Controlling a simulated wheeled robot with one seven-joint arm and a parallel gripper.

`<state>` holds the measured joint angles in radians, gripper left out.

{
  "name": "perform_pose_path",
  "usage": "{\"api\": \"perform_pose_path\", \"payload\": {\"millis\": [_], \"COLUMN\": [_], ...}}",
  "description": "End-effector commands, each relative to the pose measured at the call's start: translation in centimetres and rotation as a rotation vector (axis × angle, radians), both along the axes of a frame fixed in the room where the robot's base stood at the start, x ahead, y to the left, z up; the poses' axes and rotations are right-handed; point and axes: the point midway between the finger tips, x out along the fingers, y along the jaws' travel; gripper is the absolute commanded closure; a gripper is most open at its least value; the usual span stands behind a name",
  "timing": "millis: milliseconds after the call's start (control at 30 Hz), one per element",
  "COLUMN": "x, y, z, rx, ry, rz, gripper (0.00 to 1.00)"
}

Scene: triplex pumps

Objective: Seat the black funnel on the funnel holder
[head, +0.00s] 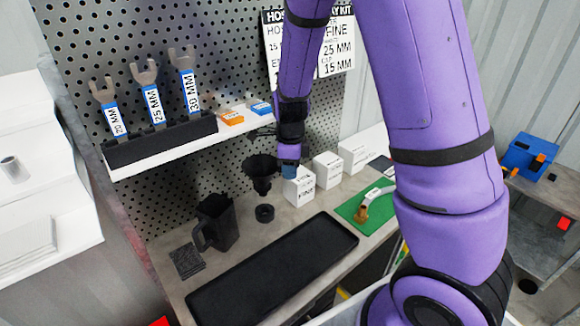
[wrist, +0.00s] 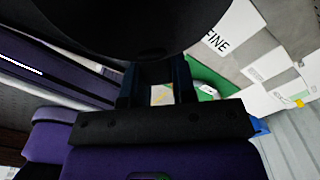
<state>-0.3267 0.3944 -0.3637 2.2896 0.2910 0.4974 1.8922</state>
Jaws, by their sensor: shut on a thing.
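The black funnel (head: 262,168) is upright beside my gripper (head: 285,166) in the head view. My gripper is shut on it at its right side. The funnel holder, a small black ring (head: 264,213), stands on the bench below the funnel, and a gap shows between the funnel's spout and the ring. In the wrist view the funnel (wrist: 135,25) fills the top as a dark round shape just beyond the fingers of my gripper (wrist: 156,62). The exact grip point is hidden there, and the holder does not show in that view.
A black jug (head: 217,222) stands left of the holder, and a long black tray (head: 272,272) lies in front. White boxes (head: 299,187) stand close at the right, beside a green mat (head: 352,212). A shelf (head: 160,158) with wrenches overhangs the bench at upper left.

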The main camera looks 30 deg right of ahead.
Motion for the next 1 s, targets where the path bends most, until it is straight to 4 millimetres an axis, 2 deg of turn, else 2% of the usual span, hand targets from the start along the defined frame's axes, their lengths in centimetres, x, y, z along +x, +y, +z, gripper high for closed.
{"api": "perform_pose_path", "payload": {"millis": [600,1000], "x": [0.0,0.0], "y": [0.0,0.0], "z": [-4.7,-5.4], "rx": [0.0,0.0], "ry": [0.002,0.001], "rz": [0.0,0.0], "gripper": [0.99,0.99]}}
